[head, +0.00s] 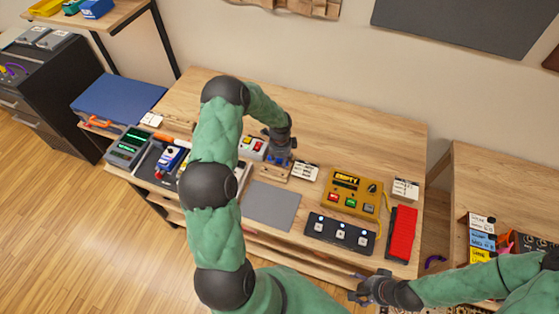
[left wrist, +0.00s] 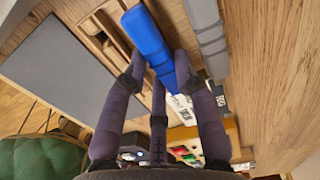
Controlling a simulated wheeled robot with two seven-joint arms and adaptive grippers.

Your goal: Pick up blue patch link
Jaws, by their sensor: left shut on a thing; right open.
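The blue patch link (left wrist: 147,35) is a long blue block in the left wrist view, lying between the fingertips of my left gripper (left wrist: 160,68). My left gripper (head: 279,160) is shut on it, just over a slotted wooden holder (head: 272,173) on the workbench. In the head view the link is mostly hidden by the gripper and only a little blue shows. The slotted wood (left wrist: 105,35) is close beside the link in the left wrist view; I cannot tell if they touch. My right gripper (head: 366,290) is open and empty at the front edge of the bench.
Right of the holder are a white label card (head: 305,171), a yellow tester box (head: 352,193), a black three-button pedal (head: 340,233) and a red block (head: 402,233). A grey mat (head: 271,206) lies in front. A grey bar (left wrist: 207,35) is beside the link. The bench's back is clear.

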